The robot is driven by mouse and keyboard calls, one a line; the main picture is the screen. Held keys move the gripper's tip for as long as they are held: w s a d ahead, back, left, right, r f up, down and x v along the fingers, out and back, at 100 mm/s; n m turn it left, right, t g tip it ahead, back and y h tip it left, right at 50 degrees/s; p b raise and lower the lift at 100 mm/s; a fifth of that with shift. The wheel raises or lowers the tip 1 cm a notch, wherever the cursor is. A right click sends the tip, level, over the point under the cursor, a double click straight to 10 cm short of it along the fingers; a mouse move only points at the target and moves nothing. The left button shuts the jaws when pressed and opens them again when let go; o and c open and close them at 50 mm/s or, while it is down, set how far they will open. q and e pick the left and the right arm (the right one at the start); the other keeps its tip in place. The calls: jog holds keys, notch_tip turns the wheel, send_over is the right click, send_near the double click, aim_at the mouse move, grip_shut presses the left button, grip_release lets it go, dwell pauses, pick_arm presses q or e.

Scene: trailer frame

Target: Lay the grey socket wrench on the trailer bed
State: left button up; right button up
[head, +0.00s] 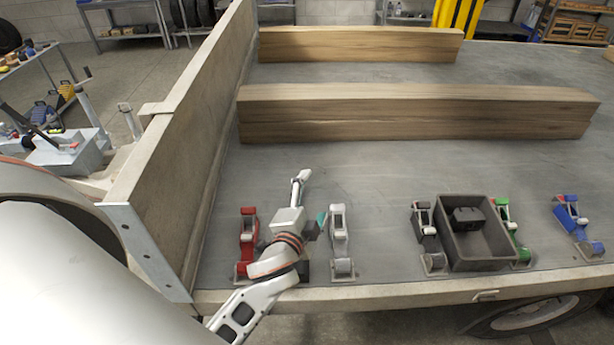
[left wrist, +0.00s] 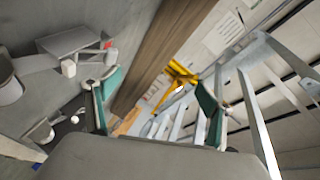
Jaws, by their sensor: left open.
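A slim pale-grey piece with a rounded end (head: 301,180) shows just beyond my left wrist in the head view. It may be the grey socket wrench, but I cannot tell for sure, nor whether it touches the bed. The grey trailer bed (head: 360,180) lies under and beyond my left arm. My left gripper (head: 318,222) is low over the near left part of the bed, between a red ratchet and a white ratchet. It is open. In the left wrist view its teal-padded fingers (left wrist: 157,95) stand wide apart with nothing between them. My right gripper is not in view.
The red ratchet (head: 248,240) and white ratchet (head: 340,240) flank my gripper. A dark bin (head: 480,262) stands right, among black, green and blue ratchets. Two timber beams (head: 420,115) (head: 360,43) lie farther back. A side board (head: 190,130) borders the left. The middle bed is clear.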

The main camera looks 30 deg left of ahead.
pick_arm(q)
jog(key=s+d+r+m+h+p, duration=0.1)
jog(key=s+r, duration=0.2)
jog(key=r, duration=0.3)
jog(key=s+d+r+m+t+h+p, duration=0.1)
jog(key=s+r+h, duration=0.1)
jog(key=r, duration=0.4)
jog(key=shift+s+r+p, duration=0.15)
jog(key=shift+s+p, duration=0.25)
jog(key=shift+s, duration=0.5)
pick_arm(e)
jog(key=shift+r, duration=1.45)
